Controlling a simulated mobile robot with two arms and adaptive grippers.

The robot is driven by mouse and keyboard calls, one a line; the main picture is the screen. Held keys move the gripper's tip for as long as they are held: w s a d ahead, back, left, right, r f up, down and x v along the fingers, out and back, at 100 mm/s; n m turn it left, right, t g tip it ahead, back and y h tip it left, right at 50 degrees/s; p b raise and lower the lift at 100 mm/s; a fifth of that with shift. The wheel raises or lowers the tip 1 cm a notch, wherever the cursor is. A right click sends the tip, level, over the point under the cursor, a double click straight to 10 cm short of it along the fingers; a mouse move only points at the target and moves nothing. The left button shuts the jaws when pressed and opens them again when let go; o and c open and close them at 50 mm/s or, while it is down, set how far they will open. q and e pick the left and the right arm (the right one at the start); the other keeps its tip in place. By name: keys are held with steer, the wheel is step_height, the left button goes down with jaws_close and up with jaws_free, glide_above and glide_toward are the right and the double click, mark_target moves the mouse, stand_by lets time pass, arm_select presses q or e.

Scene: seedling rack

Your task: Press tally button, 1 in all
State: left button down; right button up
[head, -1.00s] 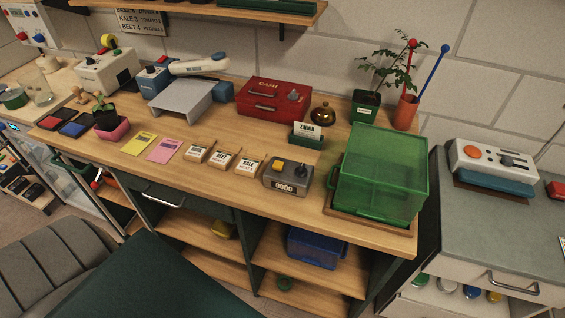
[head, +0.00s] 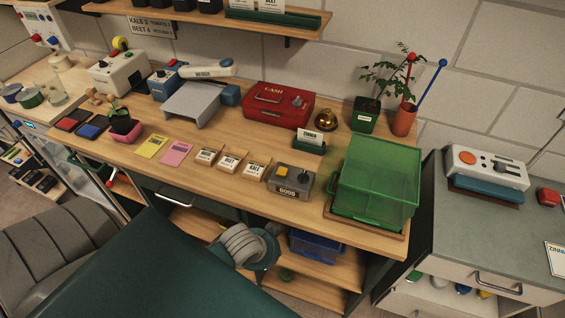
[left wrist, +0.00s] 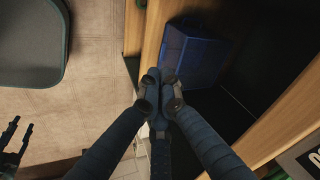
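The tally counter (head: 289,183) is a grey box on the front of the wooden bench, left of the green lidded box. It has an orange button (head: 282,171) on top, a dark knob beside it and a number display on the front. A corner of what looks like its display (left wrist: 314,158) shows at the lower right in the left wrist view. My left gripper (left wrist: 161,88) has its fingers drawn together with nothing between them, in front of the shelf bay below the bench top. Part of my arm shows below the counter in the head view.
The green box (head: 376,178) stands right of the counter, seed packets (head: 228,162) left of it. A card holder (head: 309,142) and red cash box (head: 279,106) are behind. A blue bin (head: 316,246) sits on the shelf below.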

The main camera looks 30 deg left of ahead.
arm_select(q)
step_height(320, 180, up, 17)
steer(key=w+d+m+t+p, duration=0.1)
steer(key=w+m+t+p, duration=0.1)
steer(key=m, duration=0.3)
step_height(320, 180, up, 13)
steer(key=m+t, duration=0.2)
steer(key=m, duration=1.4)
glide_above(280, 171)
steer(key=shift+s+r+h, duration=0.1)
steer(key=shift+h, duration=0.3)
step_height(280, 171, down, 7)
steer(key=b, duration=0.8)
steer(key=shift+f+b, duration=0.35)
steer(key=shift+f, duration=0.55)
steer(key=shift+f, duration=0.15)
